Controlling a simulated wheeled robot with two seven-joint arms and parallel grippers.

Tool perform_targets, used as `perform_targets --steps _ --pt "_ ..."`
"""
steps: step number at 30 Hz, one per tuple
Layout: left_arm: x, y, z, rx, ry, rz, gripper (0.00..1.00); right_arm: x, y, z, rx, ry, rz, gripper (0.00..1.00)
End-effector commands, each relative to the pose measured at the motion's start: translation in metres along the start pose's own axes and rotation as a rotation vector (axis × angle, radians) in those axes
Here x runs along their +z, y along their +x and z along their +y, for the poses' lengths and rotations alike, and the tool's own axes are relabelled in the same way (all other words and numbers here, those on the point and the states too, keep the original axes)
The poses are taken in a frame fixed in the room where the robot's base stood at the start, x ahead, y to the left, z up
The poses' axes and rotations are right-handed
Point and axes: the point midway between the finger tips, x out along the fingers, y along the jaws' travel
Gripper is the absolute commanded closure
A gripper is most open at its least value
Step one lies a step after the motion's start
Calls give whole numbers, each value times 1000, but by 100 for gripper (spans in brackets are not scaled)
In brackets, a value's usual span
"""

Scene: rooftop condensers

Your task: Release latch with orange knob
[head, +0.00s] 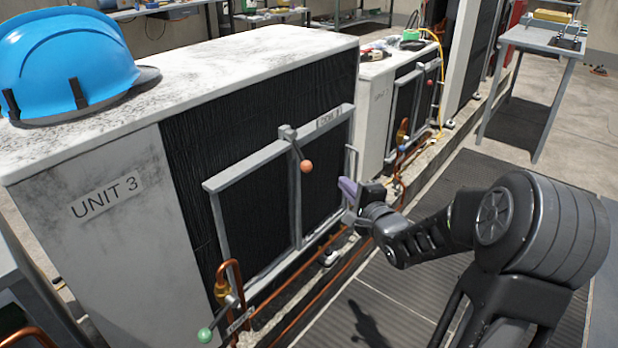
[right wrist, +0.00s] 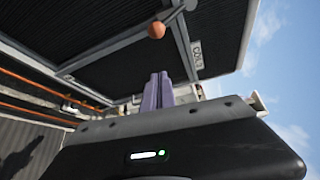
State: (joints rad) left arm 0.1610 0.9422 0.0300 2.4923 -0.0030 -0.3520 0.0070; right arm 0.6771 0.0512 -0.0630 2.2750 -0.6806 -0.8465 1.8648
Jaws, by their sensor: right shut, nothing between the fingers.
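The orange knob (head: 306,166) is on the end of a short grey latch lever (head: 297,148), which slants down to the right from a pivot at the top of the grey coil frame (head: 275,150) on the UNIT 3 condenser. The orange knob also shows near the top of the right wrist view (right wrist: 156,29). My right gripper (head: 347,188) is to the right of the knob and slightly lower in the head view, apart from it. Its purple fingers (right wrist: 158,90) are together and empty. My left gripper is out of view.
A green-knobbed valve handle (head: 205,335) and copper pipes (head: 320,290) run low along the unit. A blue hard hat (head: 65,60) sits on top. A second condenser (head: 375,90) stands behind, and a grey table (head: 545,38) at the back right. Dark floor matting lies in front.

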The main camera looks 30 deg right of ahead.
Motion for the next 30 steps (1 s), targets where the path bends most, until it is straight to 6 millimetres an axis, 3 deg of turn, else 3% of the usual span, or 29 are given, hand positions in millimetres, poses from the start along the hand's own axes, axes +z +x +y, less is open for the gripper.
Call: perform_targets --steps 17,23,30 --pt "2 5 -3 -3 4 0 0 -4 4 -5 -16 16 1 100" --pt "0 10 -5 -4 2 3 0 -4 28 -3 -16 15 0 100" --pt "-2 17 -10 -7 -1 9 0 -3 75 -3 -16 16 0 100"
